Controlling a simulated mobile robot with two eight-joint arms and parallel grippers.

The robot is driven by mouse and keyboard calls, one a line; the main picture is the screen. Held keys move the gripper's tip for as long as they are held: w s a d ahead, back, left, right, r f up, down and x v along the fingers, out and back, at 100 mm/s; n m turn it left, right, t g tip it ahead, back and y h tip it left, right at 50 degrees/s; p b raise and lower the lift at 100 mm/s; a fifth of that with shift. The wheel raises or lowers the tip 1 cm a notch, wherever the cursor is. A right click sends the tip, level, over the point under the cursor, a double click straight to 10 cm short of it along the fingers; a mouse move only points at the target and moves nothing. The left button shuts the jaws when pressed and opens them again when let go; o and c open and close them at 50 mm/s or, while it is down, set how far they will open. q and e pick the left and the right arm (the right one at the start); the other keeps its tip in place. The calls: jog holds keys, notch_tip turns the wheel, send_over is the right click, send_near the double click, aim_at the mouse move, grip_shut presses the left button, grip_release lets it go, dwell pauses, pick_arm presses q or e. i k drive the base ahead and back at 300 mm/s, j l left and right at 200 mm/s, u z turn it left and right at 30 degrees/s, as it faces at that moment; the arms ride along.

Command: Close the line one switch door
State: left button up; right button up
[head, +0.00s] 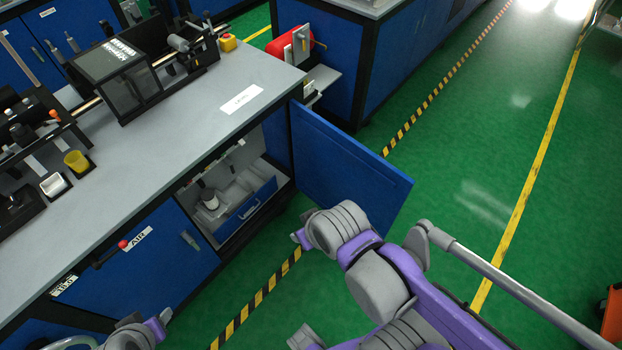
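The blue switch door (345,172) stands swung wide open at the right end of the line one bench (190,125), whose top carries a white label (241,98). The open cabinet (225,190) shows a pale interior and a blue-fronted drawer (253,204). My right arm reaches in from the lower right.
A closed blue panel marked AIR (165,255) with a handle is left of the opening. A red-knobbed lever (122,245) juts from the bench front. Another blue bench (345,45) stands behind. Green floor (470,170) is clear to the right, beyond my arm.

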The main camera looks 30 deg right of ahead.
aim_at(332, 168)
jog(key=l+u, duration=0.15)
jog(key=u, duration=0.2)
jog(key=l+u, duration=0.1)
jog(key=u, duration=0.25)
jog(key=l+u, duration=0.15)
jog(key=u, duration=0.2)
jog(key=k+l, duration=0.15)
jog(key=l, duration=0.3)
jog(key=k+l, duration=0.1)
jog(key=l, duration=0.3)
jog(key=k+l, duration=0.15)
jog(key=l, duration=0.3)
jog(key=k+l, duration=0.1)
jog(key=l, duration=0.35)
jog(key=k+l, duration=0.15)
jog(key=l, duration=0.3)
jog(key=k+l, duration=0.1)
jog(key=l, duration=0.3)
jog(key=k+l, duration=0.15)
jog(key=l, duration=0.3)
jog(key=k+l+u, duration=0.2)
jog(key=k+l, duration=0.15)
jog(key=l, duration=0.15)
